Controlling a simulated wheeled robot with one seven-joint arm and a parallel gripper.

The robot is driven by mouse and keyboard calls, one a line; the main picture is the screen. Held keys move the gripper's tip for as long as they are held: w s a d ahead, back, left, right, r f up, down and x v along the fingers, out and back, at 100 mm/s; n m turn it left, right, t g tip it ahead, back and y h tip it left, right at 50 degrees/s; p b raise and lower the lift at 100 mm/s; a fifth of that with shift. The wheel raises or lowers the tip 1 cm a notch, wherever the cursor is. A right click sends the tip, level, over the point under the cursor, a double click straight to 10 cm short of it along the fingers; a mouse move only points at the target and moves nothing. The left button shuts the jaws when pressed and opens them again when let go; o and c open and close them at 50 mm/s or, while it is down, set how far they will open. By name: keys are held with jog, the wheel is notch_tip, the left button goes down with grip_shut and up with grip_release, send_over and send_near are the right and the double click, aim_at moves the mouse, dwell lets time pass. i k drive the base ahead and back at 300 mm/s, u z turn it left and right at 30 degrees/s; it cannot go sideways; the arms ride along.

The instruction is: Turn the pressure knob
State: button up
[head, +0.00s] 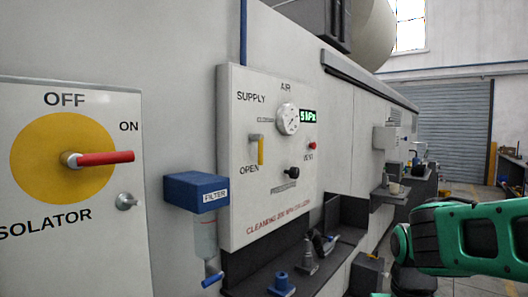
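The black pressure knob (291,172) sits on the lower middle of the white air panel (236,215), with a small label strip below it. Above it are a round gauge (288,118) and a green-lit display (308,116) that seems to read 5 kPa. My green arm (455,240) reaches in at the lower right, well apart from the panel. My gripper does not show, so its state is hidden.
A yellow supply lever (260,150) and a red button (312,146) share the panel. A blue filter (196,190) juts out to its left, beside the isolator with its red handle (105,158). A dark shelf (325,262) with fittings runs below.

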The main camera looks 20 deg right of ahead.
aim_at(294, 173)
jog(key=u, duration=2.05)
jog(key=k, duration=1.35)
jog(key=z, duration=2.15)
jog(key=i, duration=0.95)
